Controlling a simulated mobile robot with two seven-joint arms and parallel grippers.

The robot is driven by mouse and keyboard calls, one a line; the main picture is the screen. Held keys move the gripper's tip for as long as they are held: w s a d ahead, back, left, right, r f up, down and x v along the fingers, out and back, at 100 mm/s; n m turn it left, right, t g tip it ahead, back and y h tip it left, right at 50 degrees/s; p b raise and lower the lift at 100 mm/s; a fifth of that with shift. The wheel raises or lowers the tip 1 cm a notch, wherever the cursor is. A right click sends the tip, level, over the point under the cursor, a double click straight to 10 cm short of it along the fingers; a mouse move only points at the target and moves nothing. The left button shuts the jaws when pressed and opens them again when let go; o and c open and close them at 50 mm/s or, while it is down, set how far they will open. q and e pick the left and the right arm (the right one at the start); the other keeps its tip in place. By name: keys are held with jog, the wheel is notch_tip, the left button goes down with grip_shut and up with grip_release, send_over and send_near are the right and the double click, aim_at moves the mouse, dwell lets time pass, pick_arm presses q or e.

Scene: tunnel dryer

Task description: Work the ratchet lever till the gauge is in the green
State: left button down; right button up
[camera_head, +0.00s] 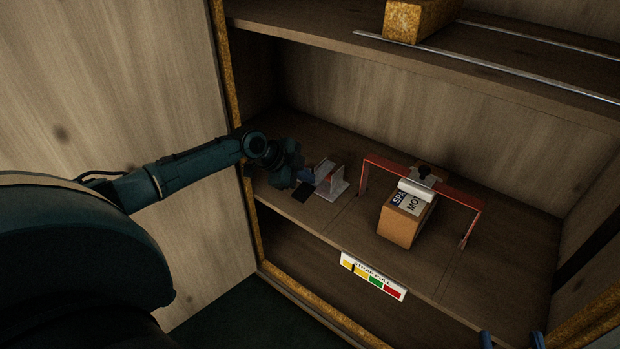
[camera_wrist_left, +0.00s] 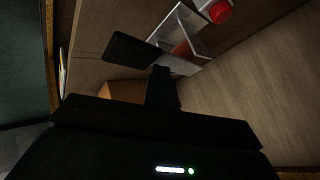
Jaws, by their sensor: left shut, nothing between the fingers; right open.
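The ratchet (camera_head: 333,184), a pale metal bracket, sits on the middle shelf at the left end of a red strap (camera_head: 376,163). A dark flat paddle (camera_head: 303,197), which looks like its lever handle, is beside it; it also shows in the left wrist view (camera_wrist_left: 130,48). My left gripper (camera_head: 306,175) is shut and empty, close to the ratchet; I cannot tell whether it touches. The gauge (camera_head: 373,276) on the shelf's front edge has yellow, green and red bands; its black pointer appears in the yellow. My right gripper (camera_head: 512,340) is open at the bottom edge, only its blue fingertips showing.
The strap runs over a cardboard box (camera_head: 398,226) with a printed label. An upper shelf (camera_head: 330,35) overhangs the work area and carries a yellowish block (camera_head: 412,18). The cabinet's left post (camera_head: 232,100) stands beside my left arm. The shelf right of the strap is clear.

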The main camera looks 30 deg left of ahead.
aim_at(307, 184)
pick_arm(q)
jog(key=shift+s+f+b, duration=0.15)
jog(key=shift+f+b, duration=0.05)
jog(key=shift+f, duration=0.3)
jog(key=shift+s+f+b, duration=0.15)
jog(key=shift+f+b, duration=0.05)
jog(key=shift+f, duration=0.3)
pick_arm(e)
jog(key=shift+f, duration=0.3)
pick_arm(q)
jog(key=shift+r, duration=0.15)
pick_arm(e)
jog(key=shift+r, duration=0.1)
pick_arm(q)
jog(key=shift+r+p, duration=0.95)
jog(key=shift+p, duration=0.05)
jog(key=shift+a+r+p, duration=0.1)
jog(key=shift+r+p, duration=0.75)
jog(key=shift+r, duration=0.35)
jog(key=shift+w, duration=0.15)
pick_arm(e)
jog(key=shift+s+a+r+g, duration=0.1)
jog(key=shift+r+g, duration=0.2)
jog(key=shift+r, duration=0.55)
